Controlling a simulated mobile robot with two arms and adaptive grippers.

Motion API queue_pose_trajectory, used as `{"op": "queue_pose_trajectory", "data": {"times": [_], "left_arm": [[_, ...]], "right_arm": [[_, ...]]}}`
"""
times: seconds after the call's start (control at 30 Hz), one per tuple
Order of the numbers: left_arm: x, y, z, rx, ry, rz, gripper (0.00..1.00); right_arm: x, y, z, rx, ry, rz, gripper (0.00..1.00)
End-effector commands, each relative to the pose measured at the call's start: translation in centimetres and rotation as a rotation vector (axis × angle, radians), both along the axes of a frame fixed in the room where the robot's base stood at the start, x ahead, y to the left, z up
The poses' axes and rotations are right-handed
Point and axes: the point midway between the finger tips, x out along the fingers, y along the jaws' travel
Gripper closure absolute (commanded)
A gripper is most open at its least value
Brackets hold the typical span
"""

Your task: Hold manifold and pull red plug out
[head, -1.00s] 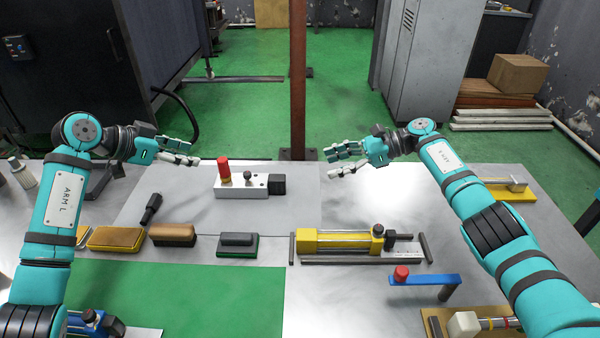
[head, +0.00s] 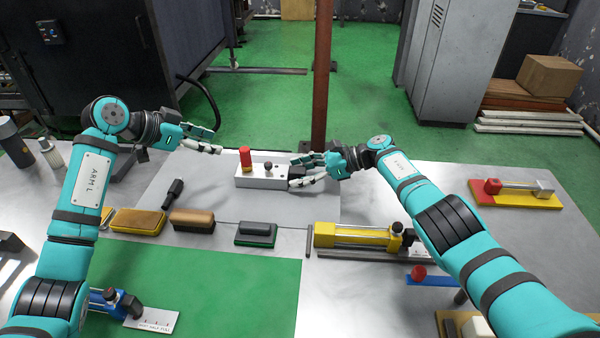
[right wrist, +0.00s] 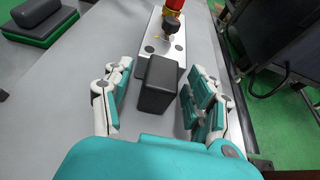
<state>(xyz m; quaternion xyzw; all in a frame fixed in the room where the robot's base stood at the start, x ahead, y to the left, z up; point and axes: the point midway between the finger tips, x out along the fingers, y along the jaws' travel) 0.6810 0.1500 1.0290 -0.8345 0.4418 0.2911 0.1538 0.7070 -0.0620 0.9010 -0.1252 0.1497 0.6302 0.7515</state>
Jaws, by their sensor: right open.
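The manifold (head: 262,184) is a pale metal block lying on the grey plate at the back of the table. The red plug (head: 245,157) stands upright in its left part, with a small black knob beside it; the plug shows partly in the right wrist view (right wrist: 174,4). A black block (right wrist: 159,86) forms the manifold's right end. My right gripper (head: 292,172) is open, its fingers on either side of this black block, with gaps visible in the right wrist view. My left gripper (head: 218,141) is open and empty, behind and left of the red plug, apart from it.
Tan and brown brushes (head: 192,220), a green-based block (head: 256,234) and a yellow cylinder fixture (head: 350,237) lie in front of the manifold. A black-handled tool (head: 173,192) lies to its left. A rusty post (head: 322,75) stands behind.

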Motion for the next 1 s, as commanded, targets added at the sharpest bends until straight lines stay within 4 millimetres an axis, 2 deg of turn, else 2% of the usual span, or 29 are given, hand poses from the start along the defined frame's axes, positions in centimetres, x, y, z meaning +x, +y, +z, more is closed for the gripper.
{"op": "queue_pose_trajectory", "data": {"times": [0.27, 0.3, 0.73, 1.0], "left_arm": [[0.00, -0.01, 0.01, 0.000, 0.000, 0.000, 0.62], [0.00, -0.01, 0.01, 0.000, 0.000, 0.000, 0.62], [0.00, -0.01, 0.01, 0.000, 0.000, 0.000, 0.62], [0.01, -0.25, 0.14, 0.019, -0.017, -0.019, 0.58]], "right_arm": [[0.01, 0.12, -0.06, 0.000, 0.000, 0.000, 0.42], [0.02, 0.11, -0.06, 0.000, 0.000, 0.000, 0.45], [0.02, 0.10, -0.05, 0.000, 0.000, 0.000, 1.00], [0.02, 0.09, -0.05, 0.000, 0.000, 0.000, 1.00]]}}
